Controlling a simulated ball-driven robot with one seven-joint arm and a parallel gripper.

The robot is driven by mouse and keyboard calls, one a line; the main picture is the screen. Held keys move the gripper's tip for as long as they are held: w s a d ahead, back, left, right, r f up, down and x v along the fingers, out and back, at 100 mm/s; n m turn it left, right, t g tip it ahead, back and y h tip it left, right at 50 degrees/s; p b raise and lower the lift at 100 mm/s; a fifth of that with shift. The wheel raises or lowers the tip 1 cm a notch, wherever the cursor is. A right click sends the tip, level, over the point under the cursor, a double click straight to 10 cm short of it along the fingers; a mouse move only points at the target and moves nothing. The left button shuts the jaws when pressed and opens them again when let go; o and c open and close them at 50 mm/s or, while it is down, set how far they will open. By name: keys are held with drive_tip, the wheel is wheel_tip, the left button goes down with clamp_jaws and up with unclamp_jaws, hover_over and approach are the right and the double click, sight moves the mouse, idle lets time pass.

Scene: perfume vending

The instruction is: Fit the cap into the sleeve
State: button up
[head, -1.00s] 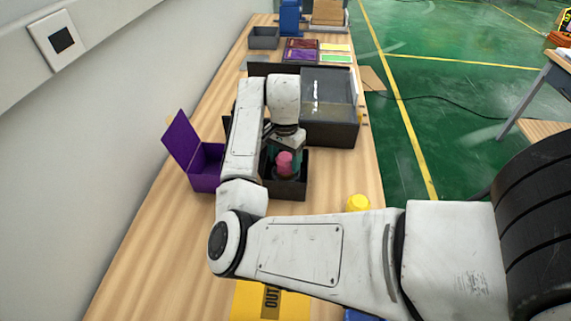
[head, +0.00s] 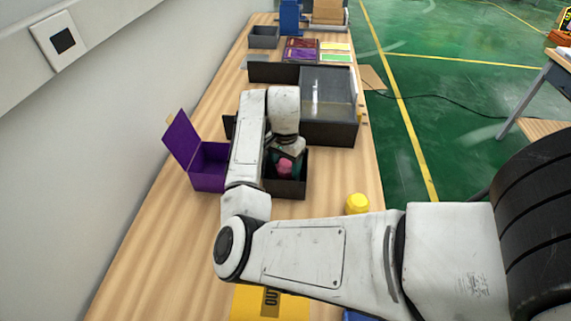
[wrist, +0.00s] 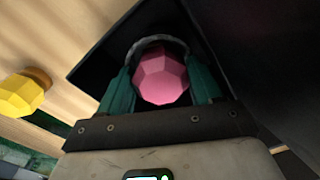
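The pink faceted cap (head: 284,168) is at the open dark box (head: 291,190), in the middle of the table. In the wrist view the pink cap (wrist: 162,80) sits between the two teal fingers of my gripper (wrist: 160,88), which appear to touch it on both sides. A grey round rim (wrist: 160,41), possibly the sleeve, curves around the cap's far side. The cap covers most of it, so I cannot tell how deep the cap sits. In the head view my arm partly hides my gripper (head: 285,163) and the box.
An open purple box (head: 210,168) stands left of my arm. A yellow cap (head: 357,203) stands near the table's right edge. A larger dark case (head: 330,130) is just behind the dark box. Bare wood (head: 160,240) lies at the front left.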

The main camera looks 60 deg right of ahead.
sight(285, 164)
drive_tip(key=shift+o, duration=0.8)
drive_tip(key=shift+s+a+f, duration=0.1)
drive_tip(key=shift+s+f, duration=0.05)
drive_tip(key=shift+f, duration=0.45)
wheel_tip(285, 164, up, 14)
drive_tip(key=shift+f, duration=0.2)
drive_tip(key=shift+r, duration=0.1)
